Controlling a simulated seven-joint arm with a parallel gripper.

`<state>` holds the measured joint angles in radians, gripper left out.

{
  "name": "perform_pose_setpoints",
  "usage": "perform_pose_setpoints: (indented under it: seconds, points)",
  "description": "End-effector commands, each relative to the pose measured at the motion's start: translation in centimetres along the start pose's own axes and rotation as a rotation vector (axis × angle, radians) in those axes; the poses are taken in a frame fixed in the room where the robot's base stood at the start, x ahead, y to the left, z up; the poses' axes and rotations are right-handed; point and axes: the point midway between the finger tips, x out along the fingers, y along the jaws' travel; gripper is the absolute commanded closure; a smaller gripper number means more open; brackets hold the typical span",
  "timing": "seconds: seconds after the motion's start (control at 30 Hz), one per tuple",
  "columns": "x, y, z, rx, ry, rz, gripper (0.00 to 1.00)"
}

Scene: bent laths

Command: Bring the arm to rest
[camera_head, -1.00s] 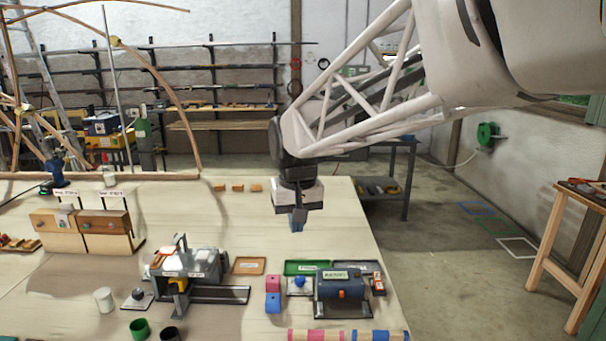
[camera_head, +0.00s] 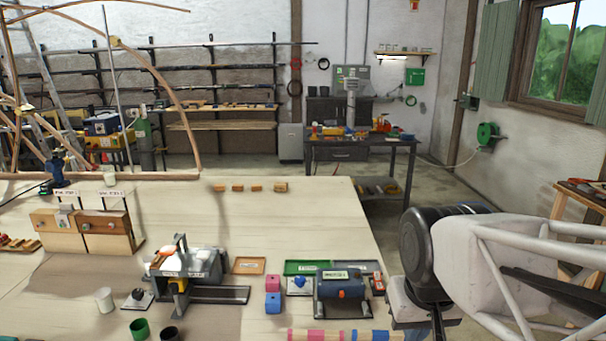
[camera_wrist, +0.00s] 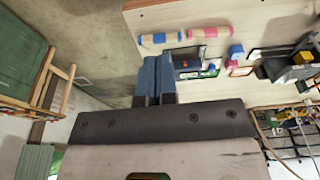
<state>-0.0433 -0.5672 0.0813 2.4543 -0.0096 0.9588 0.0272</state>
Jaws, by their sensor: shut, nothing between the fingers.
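My gripper (camera_head: 438,332) is at the lower right of the head view, just off the right edge of the table, and part of it is cut off by the picture's bottom edge. In the wrist view my gripper (camera_wrist: 156,66) shows two blue fingers side by side, shut, with nothing between them. The floor and the table's edge show beyond the fingertips. My gripper appears to touch nothing.
The pale worktable (camera_head: 330,215) holds a grey machine (camera_head: 190,265), a blue-grey box (camera_head: 340,290), and pink-and-blue rods (camera_head: 335,335) near my gripper. A wooden stand (camera_head: 565,205) is at right. A dark bench (camera_head: 360,155) stands behind.

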Motion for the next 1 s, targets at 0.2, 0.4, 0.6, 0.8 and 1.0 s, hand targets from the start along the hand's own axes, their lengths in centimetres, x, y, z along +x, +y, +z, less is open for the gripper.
perform_pose_setpoints:
  seconds: [0.2,0.4,0.6,0.8,1.0]
  points:
    - [0.9,1.4,3.5,0.032,0.015,0.009,1.00]
    - [1.3,1.6,4.5,0.040,0.018,0.012,1.00]
    - [1.3,1.6,4.4,0.040,0.018,0.012,1.00]
    - [1.2,1.6,4.4,0.040,0.018,0.012,1.00]
    - [1.2,1.6,4.4,0.040,0.018,0.012,1.00]
